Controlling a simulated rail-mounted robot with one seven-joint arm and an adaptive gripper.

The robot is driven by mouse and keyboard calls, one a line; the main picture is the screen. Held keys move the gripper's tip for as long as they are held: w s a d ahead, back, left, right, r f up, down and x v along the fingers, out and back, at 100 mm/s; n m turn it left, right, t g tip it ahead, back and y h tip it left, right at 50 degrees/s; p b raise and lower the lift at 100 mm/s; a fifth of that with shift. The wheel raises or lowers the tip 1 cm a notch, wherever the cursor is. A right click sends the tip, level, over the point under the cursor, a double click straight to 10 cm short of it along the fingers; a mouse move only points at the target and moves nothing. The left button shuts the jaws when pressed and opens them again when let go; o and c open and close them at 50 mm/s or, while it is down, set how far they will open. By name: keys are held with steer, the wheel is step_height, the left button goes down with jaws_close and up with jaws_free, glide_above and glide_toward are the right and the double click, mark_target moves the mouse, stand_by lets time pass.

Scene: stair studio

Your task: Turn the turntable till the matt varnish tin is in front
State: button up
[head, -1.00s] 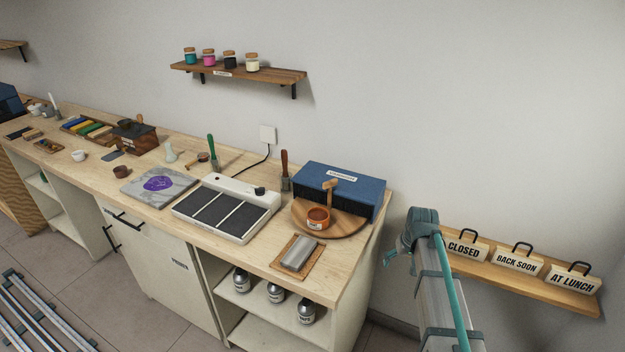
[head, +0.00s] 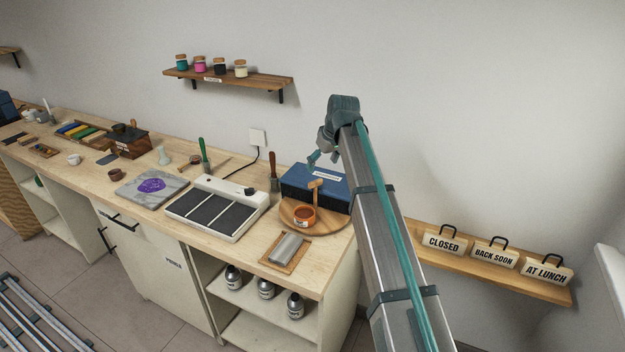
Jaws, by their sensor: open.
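The turntable (head: 330,221) is a round wooden disc at the right end of the bench, its back part hidden at the blue box (head: 326,180). Any other tins on the disc are hidden. My gripper (head: 312,160) is open and empty, above the blue box's back left, apart from the turntable.
A white panel with dark pads (head: 217,207) lies left of the turntable, and a brown mat with a grey block (head: 286,249) in front. Brushes (head: 274,178) stand behind. Several silver bottles (head: 265,288) sit on the lower shelf. A sign shelf (head: 470,257) is at right.

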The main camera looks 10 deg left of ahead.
mark_target(316, 181)
steer(key=p+x, duration=0.2)
steer(key=x, duration=0.7)
steer(key=shift+f+p, duration=0.1)
steer(key=shift+p, duration=0.2)
steer(key=shift+c, duration=0.3)
jaws_close()
